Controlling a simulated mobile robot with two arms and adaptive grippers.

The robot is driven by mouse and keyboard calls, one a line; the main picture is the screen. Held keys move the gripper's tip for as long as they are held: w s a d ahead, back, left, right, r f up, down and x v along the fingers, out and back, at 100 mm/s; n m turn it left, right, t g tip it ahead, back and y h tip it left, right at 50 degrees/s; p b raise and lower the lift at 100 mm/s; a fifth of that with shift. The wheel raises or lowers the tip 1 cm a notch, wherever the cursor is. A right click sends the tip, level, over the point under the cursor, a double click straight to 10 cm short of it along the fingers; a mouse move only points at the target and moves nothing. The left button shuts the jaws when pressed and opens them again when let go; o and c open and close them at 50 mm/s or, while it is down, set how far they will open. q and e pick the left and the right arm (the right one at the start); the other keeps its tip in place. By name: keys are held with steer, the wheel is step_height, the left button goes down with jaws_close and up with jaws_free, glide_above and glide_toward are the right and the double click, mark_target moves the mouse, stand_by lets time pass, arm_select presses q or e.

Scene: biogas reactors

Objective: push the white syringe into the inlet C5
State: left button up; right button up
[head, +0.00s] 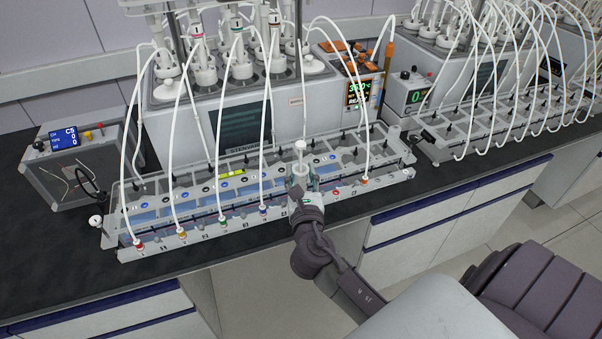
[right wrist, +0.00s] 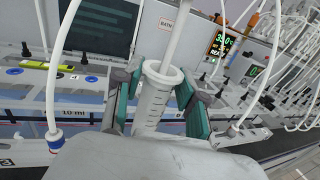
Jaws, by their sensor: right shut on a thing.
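The white syringe (head: 300,148) stands roughly upright in my right gripper (head: 302,182), over the front rail of the rack. In the right wrist view its clear graduated barrel (right wrist: 153,102) is between the green-padded fingers of my right gripper (right wrist: 155,108), which are shut on it. Its plunger rod rises above the barrel flange, out of the top of that view. The syringe tip is hidden behind the gripper, so I cannot tell whether it touches an inlet. I cannot pick out inlet C5 by a label. My left gripper is not in view.
The long rack (head: 125,210) carries white tubes with coloured caps on both sides of my gripper, close to it. A grey reactor bath (head: 185,120) stands behind. A box with a blue display reading C5 (head: 63,138) is at left. Dark bench top is free at front left.

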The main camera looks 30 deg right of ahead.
steer(key=shift+f+b, duration=0.5)
steer(key=shift+f, duration=0.2)
stand_by(0.7)
stand_by(0.4)
steer(key=o, duration=1.1)
steer(key=shift+o, duration=0.2)
steer(key=v, duration=1.2)
